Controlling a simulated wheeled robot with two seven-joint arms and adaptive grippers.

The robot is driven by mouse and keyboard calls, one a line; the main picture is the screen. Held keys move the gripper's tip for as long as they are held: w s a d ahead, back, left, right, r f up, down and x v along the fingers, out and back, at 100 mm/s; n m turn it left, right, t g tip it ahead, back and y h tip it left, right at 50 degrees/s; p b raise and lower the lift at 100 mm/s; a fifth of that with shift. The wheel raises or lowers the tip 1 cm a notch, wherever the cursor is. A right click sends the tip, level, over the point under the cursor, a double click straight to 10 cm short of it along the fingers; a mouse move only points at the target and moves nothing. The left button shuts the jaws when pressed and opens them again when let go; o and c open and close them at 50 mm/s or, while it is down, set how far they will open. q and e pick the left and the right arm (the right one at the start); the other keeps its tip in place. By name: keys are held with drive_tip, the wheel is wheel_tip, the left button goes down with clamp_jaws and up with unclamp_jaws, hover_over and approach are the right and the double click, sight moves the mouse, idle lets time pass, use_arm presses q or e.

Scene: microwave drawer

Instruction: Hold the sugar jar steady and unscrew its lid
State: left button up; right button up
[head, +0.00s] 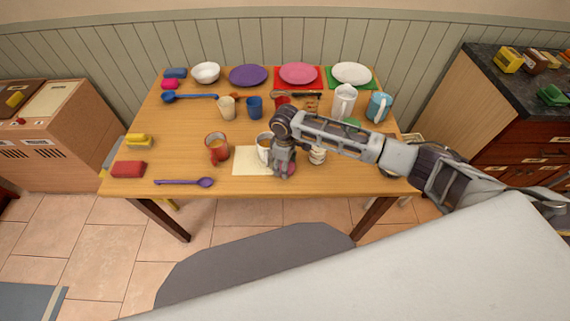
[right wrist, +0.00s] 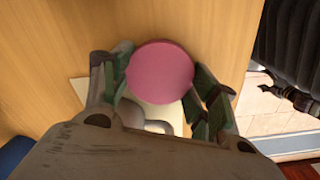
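A round pink lid (right wrist: 160,72) lies between the two fingers of my right gripper (right wrist: 162,78) in the right wrist view. The fingers flank it closely on both sides; whether they press on it I cannot tell. The jar body under the lid is hidden from above. In the head view my right gripper (head: 284,174) points down near the table's front edge, with a bit of pink (head: 291,168) showing beside its fingers. My left gripper is not in view.
A white mug (head: 264,144) stands close behind my right gripper, on or near a cream sheet (head: 243,161). A pale jar (head: 317,156) stands to the right, partly under my arm. Plates line the back.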

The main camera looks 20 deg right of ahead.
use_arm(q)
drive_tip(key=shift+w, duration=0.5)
use_arm(e)
drive_tip(key=o, duration=0.5)
drive_tip(key=shift+c, duration=0.2)
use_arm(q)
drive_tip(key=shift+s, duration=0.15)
use_arm(e)
drive_tip(key=shift+r, duration=0.1)
drive_tip(key=shift+r, duration=0.85)
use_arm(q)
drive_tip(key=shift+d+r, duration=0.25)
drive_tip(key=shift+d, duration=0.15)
use_arm(e)
wheel_tip(320, 180, up, 10)
drive_tip(key=shift+r, duration=0.25)
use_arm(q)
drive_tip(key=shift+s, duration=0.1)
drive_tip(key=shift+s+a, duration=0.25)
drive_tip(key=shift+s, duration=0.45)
